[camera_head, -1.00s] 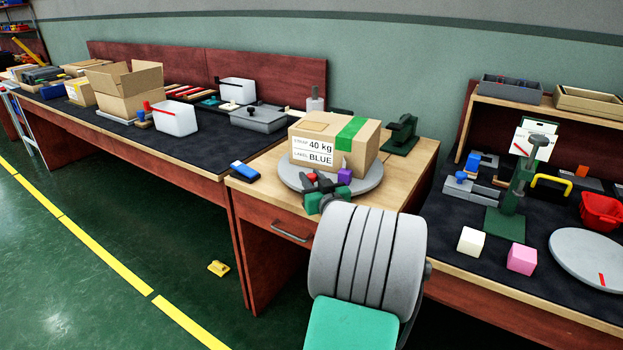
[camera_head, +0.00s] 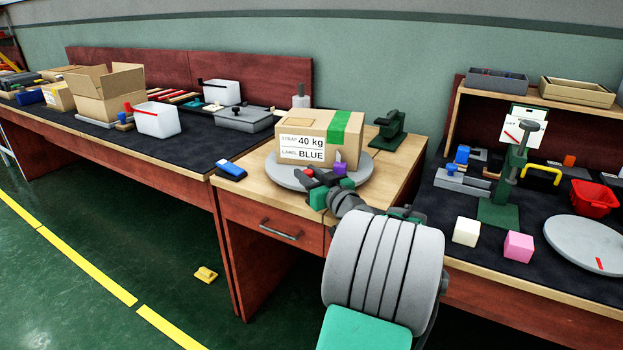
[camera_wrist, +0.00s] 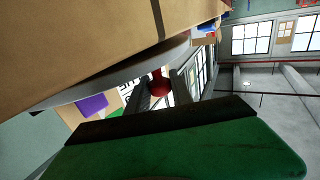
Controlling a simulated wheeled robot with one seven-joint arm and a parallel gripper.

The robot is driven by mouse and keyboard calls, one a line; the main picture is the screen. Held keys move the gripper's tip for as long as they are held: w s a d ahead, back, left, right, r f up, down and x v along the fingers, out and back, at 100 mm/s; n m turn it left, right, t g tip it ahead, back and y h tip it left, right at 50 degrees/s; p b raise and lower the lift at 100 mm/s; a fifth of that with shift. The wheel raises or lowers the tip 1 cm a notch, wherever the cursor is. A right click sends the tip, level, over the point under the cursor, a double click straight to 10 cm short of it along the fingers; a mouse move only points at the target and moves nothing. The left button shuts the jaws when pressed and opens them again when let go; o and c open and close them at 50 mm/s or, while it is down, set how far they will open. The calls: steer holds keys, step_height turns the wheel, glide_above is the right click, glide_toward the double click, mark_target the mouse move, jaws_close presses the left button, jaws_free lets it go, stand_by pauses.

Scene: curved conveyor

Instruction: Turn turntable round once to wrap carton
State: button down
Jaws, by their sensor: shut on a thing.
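The brown carton (camera_head: 304,126), with a white label reading 40 kg and BLUE and a green stripe, sits on the grey round turntable (camera_head: 362,176). My gripper (camera_head: 318,179) is at the turntable's near edge, shut on the small red knob (camera_head: 309,173). The red knob also shows in the wrist view (camera_wrist: 160,83), beside a dark finger and close under the turntable rim (camera_wrist: 120,80). The carton (camera_wrist: 80,40) fills the upper left there. A purple block (camera_head: 341,169) is right of the knob; whether it rests on the turntable is unclear.
A blue and black object (camera_head: 231,171) lies left of the turntable. A dark green tool (camera_head: 389,130) stands behind it at the right. The right bench holds a white cube (camera_head: 467,231), a pink cube (camera_head: 518,246) and another grey disc (camera_head: 588,246).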

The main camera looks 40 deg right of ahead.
steer(key=shift+r, duration=0.1)
steer(key=c, duration=1.1)
jaws_free()
steer(key=shift+c, duration=0.2)
steer(key=p+v, duration=0.1)
steer(key=v, duration=0.6)
steer(key=shift+s+a, duration=0.1)
steer(key=shift+s, duration=0.25)
